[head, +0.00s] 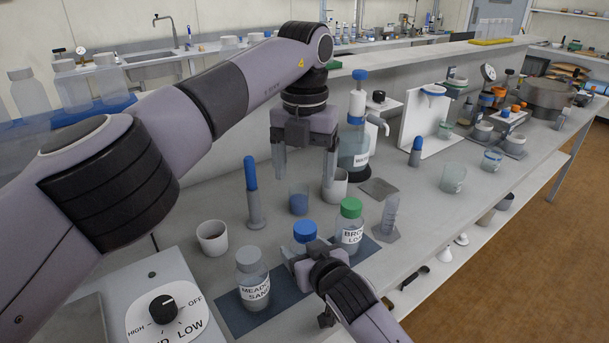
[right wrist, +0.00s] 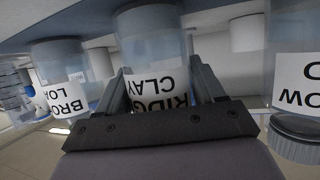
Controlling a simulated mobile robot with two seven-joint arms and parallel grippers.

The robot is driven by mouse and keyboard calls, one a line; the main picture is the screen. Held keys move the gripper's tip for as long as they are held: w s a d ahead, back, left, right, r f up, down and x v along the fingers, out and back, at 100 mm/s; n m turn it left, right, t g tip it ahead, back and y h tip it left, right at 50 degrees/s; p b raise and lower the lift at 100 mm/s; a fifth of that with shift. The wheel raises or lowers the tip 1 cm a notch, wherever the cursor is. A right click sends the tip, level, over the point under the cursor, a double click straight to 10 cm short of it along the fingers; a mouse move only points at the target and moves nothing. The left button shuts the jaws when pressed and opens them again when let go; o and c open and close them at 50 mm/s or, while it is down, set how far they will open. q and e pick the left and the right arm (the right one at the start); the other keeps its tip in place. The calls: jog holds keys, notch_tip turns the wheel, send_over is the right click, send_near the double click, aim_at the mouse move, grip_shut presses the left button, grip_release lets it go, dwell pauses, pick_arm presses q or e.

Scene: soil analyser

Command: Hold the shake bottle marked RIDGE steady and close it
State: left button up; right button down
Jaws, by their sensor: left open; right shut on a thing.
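The RIDGE CLAY bottle (right wrist: 150,55) is clear and stands between the fingers of my right gripper (right wrist: 160,84), which is shut on it. Its label appears upside down in the right wrist view, and its top is hidden there. In the head view a blue cap (head: 305,231) shows at the top of this bottle, just above my right gripper (head: 305,250). I cannot tell whether the cap is screwed tight. My left gripper (head: 305,172) is open and empty, pointing down, above and apart from the blue cap.
The MEADOW SAND bottle (head: 253,275), with a grey cap, stands left of the held bottle on a dark blue mat (head: 250,319). The BROOK LOAM bottle (head: 349,228), with a green cap, stands close on the right. Behind are a blue-topped tool (head: 252,180) and a beaker (head: 299,201).

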jog(key=shift+c, duration=0.2)
grip_release()
jog(key=shift+s, duration=0.15)
jog(key=shift+v, duration=3.45)
jog(key=shift+r, duration=0.1)
